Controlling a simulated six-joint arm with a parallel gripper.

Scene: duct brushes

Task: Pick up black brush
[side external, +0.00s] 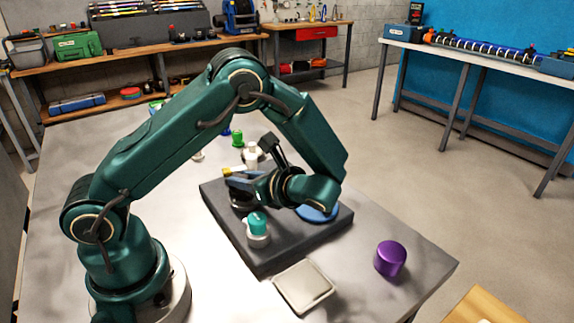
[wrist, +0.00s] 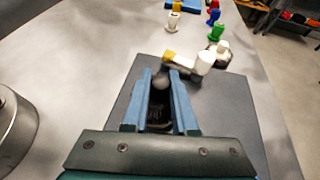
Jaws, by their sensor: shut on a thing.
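The black brush (wrist: 155,118) shows as a dark bristly body with a rounded grey knob, between the two blue-grey fingers of my gripper (wrist: 161,78) in the wrist view. My gripper is shut on it. In the side external view my gripper (side external: 240,178) reaches left, low over the dark grey mat, and a dark round part of the brush (side external: 241,201) shows just beneath it. The fingers and wrist hide much of the brush. I cannot tell whether it touches the mat.
On the dark mat (side external: 283,255) stand a teal-topped brush (side external: 257,226), a white piece (side external: 250,155) and a blue disc (side external: 317,214). A purple cylinder (side external: 390,258) and a pale square tray (side external: 304,287) are in front. Green pieces (side external: 237,138) stand behind. The table's right side is mostly clear.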

